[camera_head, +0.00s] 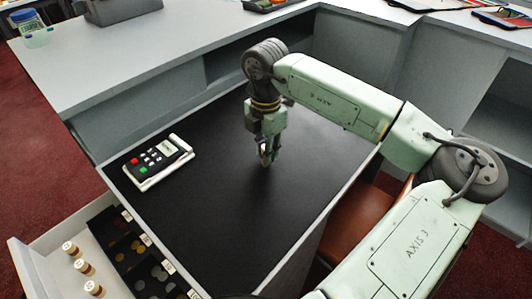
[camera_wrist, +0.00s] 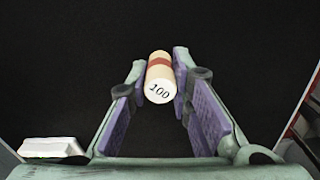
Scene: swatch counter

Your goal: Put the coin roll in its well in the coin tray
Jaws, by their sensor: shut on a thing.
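My gripper (camera_head: 266,155) hangs pointing down over the black counter mat (camera_head: 215,215). In the wrist view my gripper (camera_wrist: 160,85) is shut on the coin roll (camera_wrist: 159,78), a cream cylinder with a red band and "100" on its near end. The roll's far end lies between and past the fingertips. In the head view the fingers hide most of it. The coin tray (camera_head: 124,229) sits in an open drawer at the lower left. It has black compartments with loose coins and white labels. I cannot make out an empty roll well.
A card terminal (camera_head: 155,160) in a white holder lies at the mat's left. Several upright rolls, one of them this roll (camera_head: 84,267), stand in the white drawer (camera_head: 28,262) left of the tray. Grey counters surround the back. The middle of the mat is clear.

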